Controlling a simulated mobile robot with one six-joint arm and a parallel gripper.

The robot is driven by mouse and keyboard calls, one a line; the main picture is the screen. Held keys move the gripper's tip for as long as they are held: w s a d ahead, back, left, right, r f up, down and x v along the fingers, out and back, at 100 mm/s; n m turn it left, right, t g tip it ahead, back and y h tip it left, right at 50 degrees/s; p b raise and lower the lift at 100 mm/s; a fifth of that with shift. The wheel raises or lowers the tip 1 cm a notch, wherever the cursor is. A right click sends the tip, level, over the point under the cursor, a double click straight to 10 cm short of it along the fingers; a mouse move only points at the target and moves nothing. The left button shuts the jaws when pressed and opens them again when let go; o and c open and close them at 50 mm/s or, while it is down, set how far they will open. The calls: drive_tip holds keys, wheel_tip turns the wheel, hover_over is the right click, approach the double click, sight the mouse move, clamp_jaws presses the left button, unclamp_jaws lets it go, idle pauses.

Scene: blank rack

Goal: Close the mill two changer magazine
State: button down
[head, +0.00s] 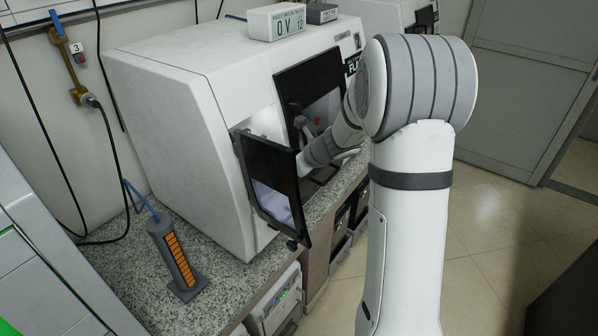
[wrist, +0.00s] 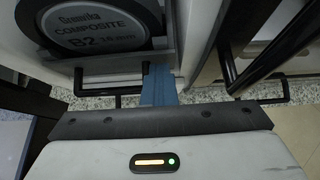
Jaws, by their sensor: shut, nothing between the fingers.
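In the head view a white mill (head: 185,100) stands on the counter with a dark hinged door (head: 272,185) swung out on its near side. A second dark panel (head: 308,85) is to its right. My arm reaches down behind the open door, which hides my gripper there. In the wrist view my gripper (wrist: 158,80) has its blue fingers shut with nothing between them. Whether the fingers touch the holder I cannot tell; which part is the magazine is unclear.
Dark bar handles (wrist: 266,68) lie right of my fingers and another (wrist: 100,92) lies left. An orange-striped holder (head: 172,258) stands on the granite counter (head: 135,290). A box reading OV 12 (head: 276,22) sits on the mill. The floor (head: 490,210) at right is clear.

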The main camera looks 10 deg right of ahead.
drive_tip(key=shift+w+a, duration=0.2)
drive_tip(key=shift+w, duration=0.15)
drive_tip(key=shift+d, duration=0.1)
